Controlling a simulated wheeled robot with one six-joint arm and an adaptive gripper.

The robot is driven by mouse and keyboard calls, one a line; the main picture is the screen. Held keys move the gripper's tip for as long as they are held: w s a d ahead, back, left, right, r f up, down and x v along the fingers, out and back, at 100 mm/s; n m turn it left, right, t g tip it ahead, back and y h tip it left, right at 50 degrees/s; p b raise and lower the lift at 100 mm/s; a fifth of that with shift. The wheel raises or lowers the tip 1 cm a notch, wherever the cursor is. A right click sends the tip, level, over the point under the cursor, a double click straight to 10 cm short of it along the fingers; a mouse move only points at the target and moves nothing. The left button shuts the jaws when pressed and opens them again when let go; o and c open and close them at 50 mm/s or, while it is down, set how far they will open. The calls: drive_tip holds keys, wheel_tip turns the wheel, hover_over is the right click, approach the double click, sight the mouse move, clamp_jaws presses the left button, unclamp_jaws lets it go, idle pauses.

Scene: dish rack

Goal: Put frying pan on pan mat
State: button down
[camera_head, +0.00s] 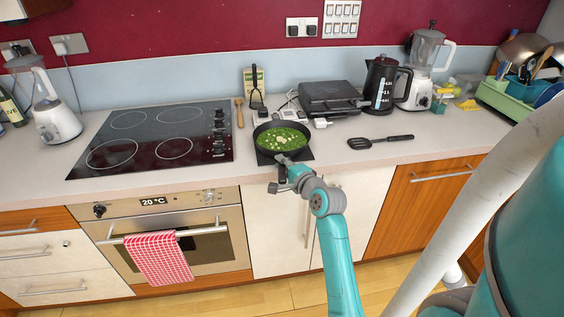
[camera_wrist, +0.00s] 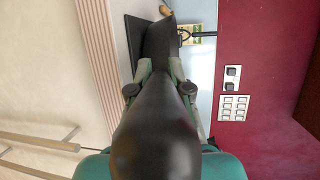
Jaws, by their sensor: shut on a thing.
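The black frying pan (camera_head: 262,129) holds green food with pale pieces. It is above or on the dark square pan mat (camera_head: 306,156), whose front corners show beneath it. I cannot tell whether the pan touches the mat. My gripper (camera_head: 284,163) is at the counter's front edge, shut on the pan's handle. In the wrist view, the thick black handle (camera_wrist: 155,145) runs between the fingers of my gripper (camera_wrist: 160,72). The pan's dark side (camera_wrist: 159,40) lies beyond the fingers, close beside the mat (camera_wrist: 133,38).
A black hob (camera_head: 155,140) lies left of the pan. A wooden spoon (camera_head: 239,112), a spatula on a stand (camera_head: 256,90) and a dark grill (camera_head: 330,98) are behind. A black slotted turner (camera_head: 380,141) lies to the right, with a kettle (camera_head: 381,85) behind it.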

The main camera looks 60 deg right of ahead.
drive_tip(key=shift+f, duration=0.2)
idle(0.7)
drive_tip(key=c, duration=1)
unclamp_jaws()
drive_tip(key=shift+f, duration=0.2)
drive_tip(key=c, duration=0.4)
drive_tip(key=shift+r, duration=0.1)
drive_tip(key=shift+v, duration=7.5)
drive_tip(key=shift+a, duration=0.15)
